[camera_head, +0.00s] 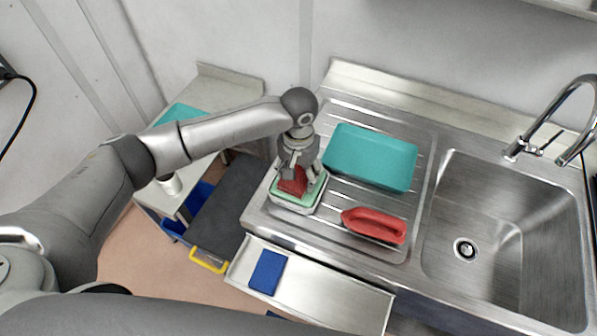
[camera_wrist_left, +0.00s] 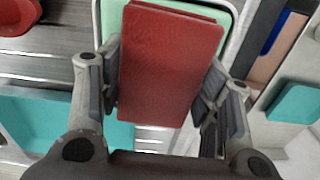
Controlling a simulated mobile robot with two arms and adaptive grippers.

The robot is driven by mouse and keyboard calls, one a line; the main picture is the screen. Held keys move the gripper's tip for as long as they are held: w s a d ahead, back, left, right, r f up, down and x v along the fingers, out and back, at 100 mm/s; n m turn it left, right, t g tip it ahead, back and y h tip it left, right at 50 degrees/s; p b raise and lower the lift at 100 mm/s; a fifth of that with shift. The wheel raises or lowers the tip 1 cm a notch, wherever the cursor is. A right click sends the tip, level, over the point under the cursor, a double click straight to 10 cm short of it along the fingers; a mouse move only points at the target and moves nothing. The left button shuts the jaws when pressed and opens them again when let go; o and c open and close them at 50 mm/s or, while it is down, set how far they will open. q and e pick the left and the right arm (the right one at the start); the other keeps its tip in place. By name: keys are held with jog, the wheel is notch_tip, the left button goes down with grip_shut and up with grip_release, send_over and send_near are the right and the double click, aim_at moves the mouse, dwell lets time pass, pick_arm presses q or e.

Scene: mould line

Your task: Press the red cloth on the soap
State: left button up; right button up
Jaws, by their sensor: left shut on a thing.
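The red cloth (camera_head: 292,181), a folded flat pad, is held in my left gripper (camera_head: 300,176), which is shut on it. In the left wrist view the red cloth (camera_wrist_left: 168,68) sits between the two fingers of the gripper (camera_wrist_left: 162,85). Just below and behind the cloth is the pale green soap (camera_head: 311,197), in a light dish (camera_head: 292,207) on the steel drainboard. The soap also shows at the cloth's edge in the wrist view (camera_wrist_left: 110,20). The cloth covers much of it, and I cannot tell if they touch. My right gripper is out of view.
The sink basin (camera_head: 500,235) and tap (camera_head: 560,128) are further right. A blue pad (camera_head: 267,271) lies on the lower steel shelf (camera_head: 325,293).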

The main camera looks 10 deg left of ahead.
aim_at(299, 173)
pick_arm(q)
jog(key=shift+s+f+p, duration=0.1)
jog(key=shift+f+p, duration=0.05)
jog(key=shift+p, duration=0.2)
dwell(1.3)
notch_tip(299, 173, up, 5)
jog(key=p, duration=0.6)
jog(key=shift+r, duration=0.2)
jog(key=shift+r+b, duration=0.1)
jog(key=shift+b, duration=0.25)
jog(key=shift+r, duration=0.8)
